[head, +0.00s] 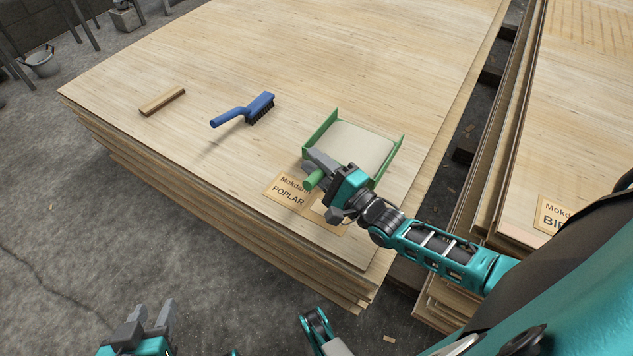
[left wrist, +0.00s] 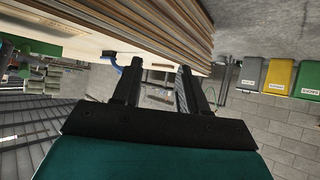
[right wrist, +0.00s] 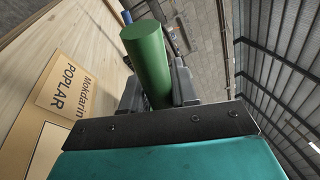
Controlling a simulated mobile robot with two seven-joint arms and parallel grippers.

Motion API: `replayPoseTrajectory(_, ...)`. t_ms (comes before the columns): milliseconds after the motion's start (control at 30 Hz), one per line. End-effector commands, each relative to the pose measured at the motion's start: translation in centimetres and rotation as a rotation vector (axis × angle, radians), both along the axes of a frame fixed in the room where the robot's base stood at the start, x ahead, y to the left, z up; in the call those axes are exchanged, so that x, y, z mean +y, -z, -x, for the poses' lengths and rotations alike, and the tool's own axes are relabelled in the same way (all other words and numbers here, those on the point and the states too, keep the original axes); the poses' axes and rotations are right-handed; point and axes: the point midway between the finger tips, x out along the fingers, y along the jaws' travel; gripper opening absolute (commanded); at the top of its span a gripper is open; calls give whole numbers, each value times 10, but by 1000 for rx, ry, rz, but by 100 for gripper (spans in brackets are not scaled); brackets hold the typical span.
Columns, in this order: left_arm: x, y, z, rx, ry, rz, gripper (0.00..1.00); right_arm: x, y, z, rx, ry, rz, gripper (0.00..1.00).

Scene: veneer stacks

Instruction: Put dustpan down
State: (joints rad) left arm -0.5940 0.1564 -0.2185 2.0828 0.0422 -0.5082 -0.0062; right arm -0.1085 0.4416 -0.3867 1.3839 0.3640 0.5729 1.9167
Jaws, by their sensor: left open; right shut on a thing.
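The green dustpan (head: 396,150) is at the near right part of the veneer stack top, its tray holding or lined with a pale beige surface. My right gripper (head: 318,172) is shut on its green handle, which also shows between the fingers in the right wrist view (right wrist: 148,60). I cannot tell whether the pan touches the veneer. My left gripper (head: 152,318) is open and empty, off the stack's near side. Its two fingers stand apart in the left wrist view (left wrist: 160,90).
A blue brush (head: 243,110) and a small wooden block (head: 162,101) lie on the veneer stack (head: 240,60). A POPLAR label (head: 285,193) is by the near edge, next to the dustpan handle. A gap separates a second stack (head: 585,110) at right. The stack's far middle is clear.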

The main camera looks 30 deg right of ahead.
Motion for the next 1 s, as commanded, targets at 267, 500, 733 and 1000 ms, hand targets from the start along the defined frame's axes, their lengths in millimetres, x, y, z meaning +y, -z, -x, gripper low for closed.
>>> replayPoseTrajectory(267,-7,6,-5,-10,3,20,43,1,38,-1,-1,0,1,0)
replayPoseTrajectory(500,-13,-2,-8,-20,7,32,43,0,43,0,-3,-1,0,0)
replayPoseTrajectory(733,-12,2,-8,-19,8,30,43,0,47,0,-3,-1,0,0)
replayPoseTrajectory(1000,-11,2,-8,-15,7,26,43,0,47,0,0,-1,0,52)
